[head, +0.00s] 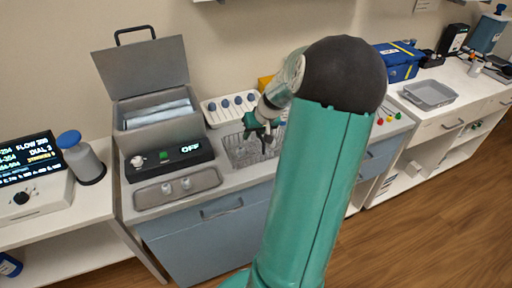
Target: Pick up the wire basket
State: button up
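The wire basket (243,153) is a grey mesh container on the counter, near the middle of the head view. My gripper (259,135) is over the basket, pointing down, with its dark fingertips at or just above the basket's rim. The fingers look spread apart, but I cannot tell whether they touch the wire. My green arm link covers the space to the right of the basket and may hide part of it.
A control box reading OFF (170,158) and a shallow tray (178,188) stand left of the basket. A box with a raised lid (140,70) is behind them. A white rack (229,106) is behind the basket. A blue bag (400,62) and grey bin (429,94) are right.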

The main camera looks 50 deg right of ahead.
jog(key=shift+c, duration=0.4)
grip_shut()
